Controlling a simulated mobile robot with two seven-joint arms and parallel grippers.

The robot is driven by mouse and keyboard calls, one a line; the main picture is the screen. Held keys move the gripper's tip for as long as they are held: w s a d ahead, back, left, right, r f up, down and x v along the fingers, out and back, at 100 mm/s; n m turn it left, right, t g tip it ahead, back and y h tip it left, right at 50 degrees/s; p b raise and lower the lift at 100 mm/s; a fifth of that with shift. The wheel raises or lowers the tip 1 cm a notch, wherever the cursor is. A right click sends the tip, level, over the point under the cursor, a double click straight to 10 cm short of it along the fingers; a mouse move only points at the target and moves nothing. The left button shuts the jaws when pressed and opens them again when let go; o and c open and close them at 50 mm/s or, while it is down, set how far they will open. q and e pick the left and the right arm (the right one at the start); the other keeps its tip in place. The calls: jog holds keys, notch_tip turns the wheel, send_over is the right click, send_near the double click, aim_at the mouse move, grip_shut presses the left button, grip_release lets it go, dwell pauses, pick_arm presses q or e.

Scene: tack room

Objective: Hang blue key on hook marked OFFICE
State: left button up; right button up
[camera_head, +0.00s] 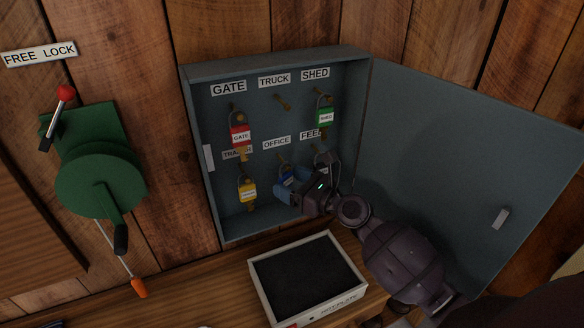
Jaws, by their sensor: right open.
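The blue key (286,180) is in the open key cabinet, just below the OFFICE label (277,142). Its tag is partly covered by my right gripper, and its ring appears to be at the OFFICE hook (282,159); the exact contact is too small to tell. My right gripper (293,193) reaches in from the lower right, at the blue key's lower right side. Its jaws are open, and it is close to the tag. My left gripper is not in view.
The cabinet (220,214) holds a red key (240,137) under GATE, a green key (325,117) under SHED and a yellow key (247,190) lower left. The TRUCK hook (282,103) is bare. The cabinet door (450,150) stands open right.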

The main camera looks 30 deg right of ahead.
pick_arm(q)
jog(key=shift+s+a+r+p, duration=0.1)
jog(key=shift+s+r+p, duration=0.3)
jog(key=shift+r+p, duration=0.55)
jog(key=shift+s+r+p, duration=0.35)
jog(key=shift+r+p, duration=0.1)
jog(key=shift+p, duration=1)
pick_arm(e)
notch_tip(320, 180, up, 20)
